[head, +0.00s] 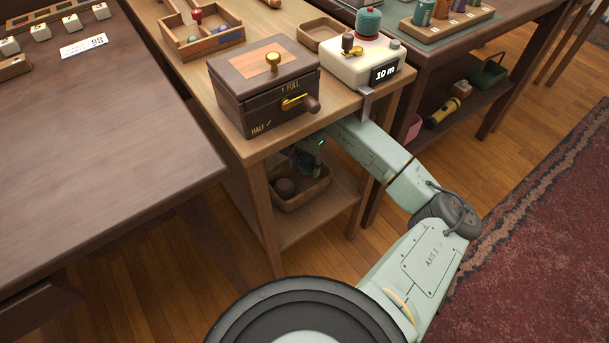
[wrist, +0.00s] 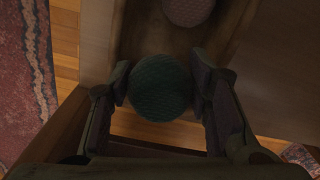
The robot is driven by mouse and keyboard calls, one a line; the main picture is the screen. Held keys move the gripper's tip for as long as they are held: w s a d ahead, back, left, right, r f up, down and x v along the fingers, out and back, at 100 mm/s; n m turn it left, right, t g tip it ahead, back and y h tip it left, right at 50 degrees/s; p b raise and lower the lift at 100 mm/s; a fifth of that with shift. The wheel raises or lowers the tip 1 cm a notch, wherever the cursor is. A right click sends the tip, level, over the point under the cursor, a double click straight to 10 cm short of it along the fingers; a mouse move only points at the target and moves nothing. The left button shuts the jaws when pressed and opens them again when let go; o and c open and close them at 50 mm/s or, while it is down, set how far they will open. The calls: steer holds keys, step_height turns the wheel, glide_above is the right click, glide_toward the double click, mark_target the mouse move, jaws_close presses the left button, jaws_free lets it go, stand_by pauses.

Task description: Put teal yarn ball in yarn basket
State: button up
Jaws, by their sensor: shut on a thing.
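The teal yarn ball (wrist: 160,87) shows dark in the wrist view, between the two fingers of my gripper (wrist: 160,78), which is shut on it. In the head view my gripper (head: 309,160) reaches under the small table's top, over the back of the yarn basket (head: 310,197) on the lower shelf. The held ball cannot be made out there. A dark ball (head: 285,187) lies in the basket. In the wrist view a pinkish ball (wrist: 188,10) lies inside the basket, beyond the teal one. I cannot tell how high the teal ball is above the basket floor.
The table top (head: 262,148) is close above my gripper, and a table leg (head: 268,220) stands at the left of the basket. On top are a wooden crank box (head: 262,85) and a cream counter (head: 360,68) with teal yarn. Floor (head: 180,270) is clear in front.

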mark_target(305, 184)
steer(key=shift+w+a+f, duration=0.1)
steer(key=shift+w+f, duration=0.05)
steer(key=shift+f, duration=1.6)
steer(key=shift+w+a+f, duration=0.1)
steer(key=shift+f, duration=1.65)
steer(key=shift+f+b, duration=0.25)
steer(key=shift+b, duration=0.2)
steer(key=o, duration=1)
steer(key=shift+r, duration=0.1)
steer(key=shift+r+p, duration=0.45)
steer(key=shift+r, duration=3.45)
